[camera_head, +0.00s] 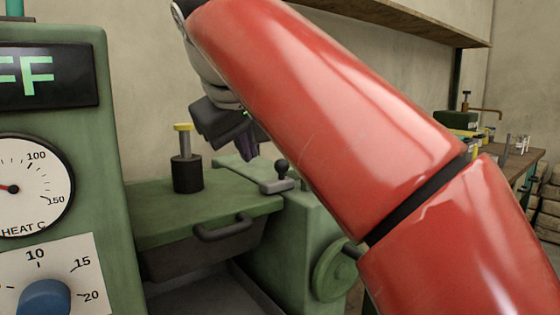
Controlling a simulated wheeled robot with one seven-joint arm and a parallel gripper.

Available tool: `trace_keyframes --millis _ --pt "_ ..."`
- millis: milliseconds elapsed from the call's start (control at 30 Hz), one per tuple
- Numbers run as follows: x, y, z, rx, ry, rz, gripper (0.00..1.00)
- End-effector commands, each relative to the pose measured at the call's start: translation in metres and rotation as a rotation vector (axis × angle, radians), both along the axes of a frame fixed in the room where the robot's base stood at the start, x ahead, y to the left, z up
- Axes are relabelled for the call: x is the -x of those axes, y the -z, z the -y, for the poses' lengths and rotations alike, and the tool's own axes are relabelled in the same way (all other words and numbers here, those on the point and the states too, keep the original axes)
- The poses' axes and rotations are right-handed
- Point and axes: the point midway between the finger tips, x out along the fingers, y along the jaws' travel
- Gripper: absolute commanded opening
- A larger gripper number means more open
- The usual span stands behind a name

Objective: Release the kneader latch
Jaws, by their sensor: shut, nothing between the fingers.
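A green machine with a flat lid (228,203) stands in the middle; I take it to be the kneader. A black cylinder (187,175) with a yellow-capped pin stands upright on the lid. I cannot tell which of these is the latch. A dark bar handle (223,229) is on the lid's front. My gripper (249,146) is above the lid's back, between cylinder and lever, partly hidden by my red arm. It is shut and empty; no contact shows.
A green control panel (115,180) rises at the left with a lit display (40,76), a heat gauge (30,185) and a blue knob (45,299). A green handwheel (335,268) is at the lower right. A wooden shelf (400,18) hangs above; a cluttered bench (520,165) stands behind.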

Motion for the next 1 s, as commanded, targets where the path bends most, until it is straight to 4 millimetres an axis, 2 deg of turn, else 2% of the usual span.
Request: trace_keyframes --millis 200,633,767,1000 --pt "-0.004 -0.011 -0.004 -0.015 -0.010 0.002 0.00" --pt "-0.007 -0.008 -0.003 -0.014 -0.008 0.002 0.00" --pt "-0.017 0.004 -0.001 -0.013 -0.006 0.002 0.00" --pt "-0.050 0.044 0.003 -0.013 -0.006 0.000 0.00"
